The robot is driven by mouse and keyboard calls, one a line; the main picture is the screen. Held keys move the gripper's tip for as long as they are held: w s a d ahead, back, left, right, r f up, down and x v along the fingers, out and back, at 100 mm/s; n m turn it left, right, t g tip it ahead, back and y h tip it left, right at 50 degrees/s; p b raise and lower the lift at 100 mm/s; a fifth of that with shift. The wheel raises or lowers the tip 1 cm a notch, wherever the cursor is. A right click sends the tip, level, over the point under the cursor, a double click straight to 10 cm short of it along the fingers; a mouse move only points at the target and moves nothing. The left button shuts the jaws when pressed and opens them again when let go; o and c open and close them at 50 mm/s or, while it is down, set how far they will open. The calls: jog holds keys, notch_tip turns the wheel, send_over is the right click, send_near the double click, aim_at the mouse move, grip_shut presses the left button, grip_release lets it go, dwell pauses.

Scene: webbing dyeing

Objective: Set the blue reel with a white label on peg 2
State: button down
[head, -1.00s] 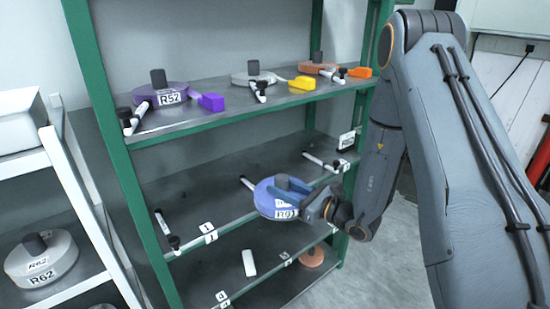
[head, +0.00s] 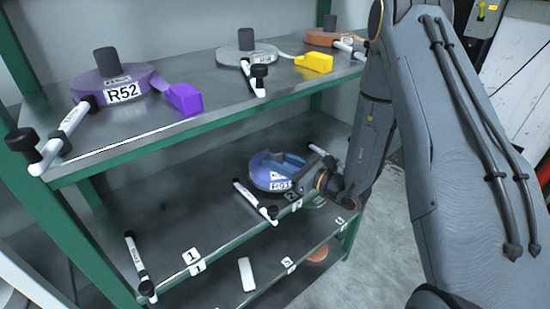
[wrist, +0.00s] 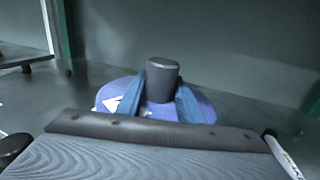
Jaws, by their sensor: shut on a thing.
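The blue reel (head: 262,163) with a white label (head: 281,186) is in my gripper (head: 284,163), over the middle shelf of the green rack. The label's text is only partly readable. In the wrist view the fingers (wrist: 163,88) clasp the reel's dark hub (wrist: 163,72), with the blue reel body (wrist: 204,104) below them. The number 2 tag (head: 291,195) is on the shelf's front edge, just below the reel. No peg shows clearly under the reel; I cannot tell whether the reel touches the shelf.
White rods with black ends lie left of the reel (head: 255,201) and near tag 1 (head: 139,264). The upper shelf holds a purple reel R52 (head: 140,80), a grey reel (head: 232,57) and an orange reel (head: 322,38). The shelf above tag 1 is bare.

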jog(key=shift+w+f, duration=0.25)
jog(key=shift+f, duration=0.3)
jog(key=shift+w+f, duration=0.2)
jog(key=shift+f, duration=0.35)
jog(key=shift+w+a+b, duration=0.65)
jog(key=shift+w+a, duration=0.55)
jog(key=shift+w, duration=0.55)
jog(key=shift+w+a+b, duration=0.7)
jog(key=shift+w+a, duration=0.55)
jog(key=shift+w, duration=0.5)
jog(key=shift+w+a+b, duration=0.65)
jog(key=shift+w+a, duration=0.55)
jog(key=shift+w, duration=0.55)
jog(key=shift+f+b, duration=0.85)
jog(key=shift+f, duration=0.55)
jog(key=c, duration=1.2)
grip_release()
jog(key=shift+o, duration=0.2)
